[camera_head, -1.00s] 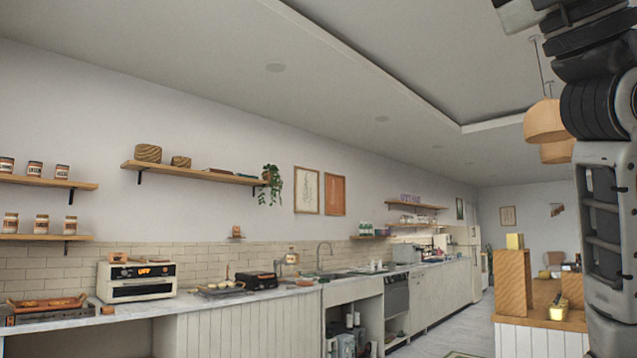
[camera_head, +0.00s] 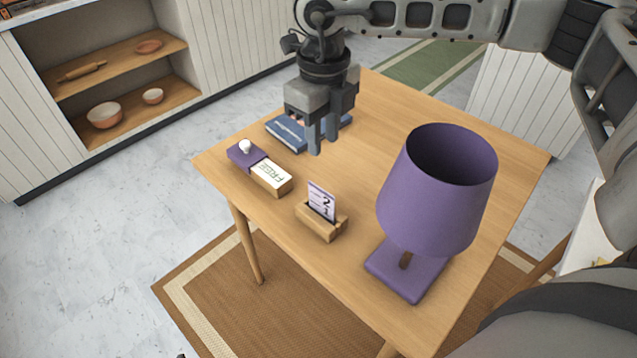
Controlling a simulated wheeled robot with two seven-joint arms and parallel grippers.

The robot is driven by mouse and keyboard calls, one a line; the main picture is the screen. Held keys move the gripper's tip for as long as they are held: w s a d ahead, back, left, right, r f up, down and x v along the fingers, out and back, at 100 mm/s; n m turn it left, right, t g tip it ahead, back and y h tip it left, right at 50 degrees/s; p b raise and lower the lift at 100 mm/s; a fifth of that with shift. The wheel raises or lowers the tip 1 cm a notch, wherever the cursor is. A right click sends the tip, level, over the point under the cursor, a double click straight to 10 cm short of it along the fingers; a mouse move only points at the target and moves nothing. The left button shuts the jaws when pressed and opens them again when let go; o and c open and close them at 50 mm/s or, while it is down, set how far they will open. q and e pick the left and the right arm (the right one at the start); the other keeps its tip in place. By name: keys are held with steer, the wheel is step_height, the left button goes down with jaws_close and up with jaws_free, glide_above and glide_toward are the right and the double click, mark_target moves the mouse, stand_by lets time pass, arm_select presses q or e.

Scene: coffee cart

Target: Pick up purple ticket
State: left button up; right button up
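The purple ticket (camera_head: 321,201), a small pale card with purple edging and dark marks, stands upright in a wooden holder (camera_head: 321,224) on the wooden table. My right gripper (camera_head: 322,137) hangs above the table, fingers pointing down, behind the ticket in the picture and apart from it. Its fingertips show a small gap with nothing seen between them. My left gripper is not in view.
A purple lamp (camera_head: 437,190) stands right of the holder. A purple-and-wood block marked "FREE" (camera_head: 270,177) lies to the left. Blue books (camera_head: 287,133) lie behind the gripper's fingers. Bare tabletop (camera_head: 440,112) lies at the back right.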

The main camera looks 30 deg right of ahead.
mark_target(322, 189)
step_height(322, 189, down, 11)
steer(key=shift+r+p, duration=0.2)
steer(key=shift+p, duration=0.3)
steer(key=shift+w+f+p, duration=0.15)
steer(key=shift+f+p, duration=0.3)
steer(key=shift+f, duration=2.25)
jaws_close()
